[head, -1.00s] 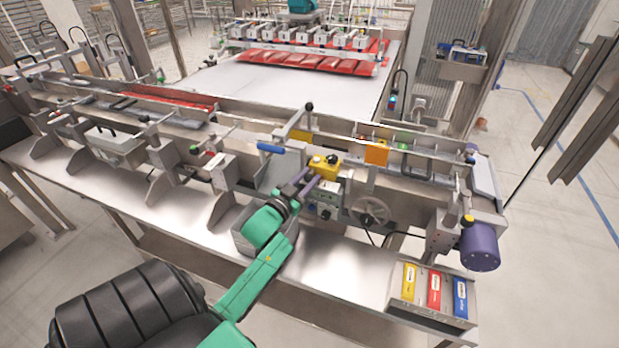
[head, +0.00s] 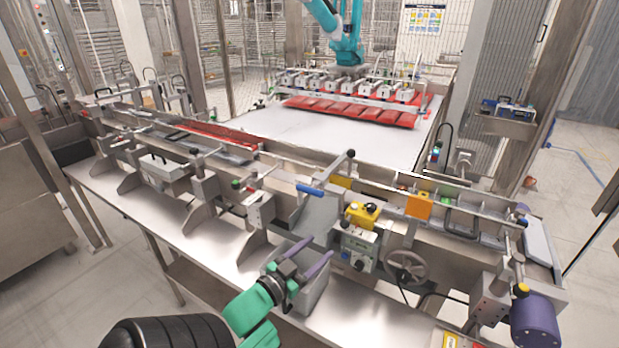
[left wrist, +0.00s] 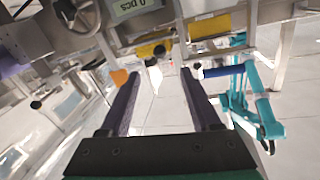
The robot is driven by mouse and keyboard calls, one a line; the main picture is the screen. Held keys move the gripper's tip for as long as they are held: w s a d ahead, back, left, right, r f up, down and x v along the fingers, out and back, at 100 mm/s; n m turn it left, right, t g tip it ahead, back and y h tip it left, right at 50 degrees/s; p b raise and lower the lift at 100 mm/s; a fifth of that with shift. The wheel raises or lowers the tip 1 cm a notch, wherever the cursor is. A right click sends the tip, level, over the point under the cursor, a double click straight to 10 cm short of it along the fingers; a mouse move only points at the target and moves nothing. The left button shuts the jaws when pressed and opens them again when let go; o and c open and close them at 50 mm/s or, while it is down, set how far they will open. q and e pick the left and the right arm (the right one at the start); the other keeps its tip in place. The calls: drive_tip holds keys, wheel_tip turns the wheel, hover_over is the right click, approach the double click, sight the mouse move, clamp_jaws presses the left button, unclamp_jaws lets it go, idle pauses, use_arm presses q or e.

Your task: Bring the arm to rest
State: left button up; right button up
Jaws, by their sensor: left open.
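My left arm, green with a dark wrist, comes in from the lower left of the head view. Its left gripper (head: 320,248) has two purple fingers spread apart with nothing between them. The fingers are in front of the machine, over a grey open bin (head: 312,290) on the steel bench, and left of the yellow button box (head: 360,213). In the left wrist view the gripper (left wrist: 160,73) also shows open and empty, with machine parts beyond the fingers. My right arm and gripper do not show.
The steel bench (head: 205,235) runs along the machine's front. A handwheel (head: 405,267), a purple motor (head: 535,320) and a blue-handled lever (head: 310,190) stick out nearby. A teal robot arm (head: 345,45) stands behind, over red packs (head: 350,110). Clear floor shows at left.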

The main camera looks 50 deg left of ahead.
use_arm(q)
drive_tip(key=shift+s+d, duration=0.15)
drive_tip(key=shift+s, duration=0.95)
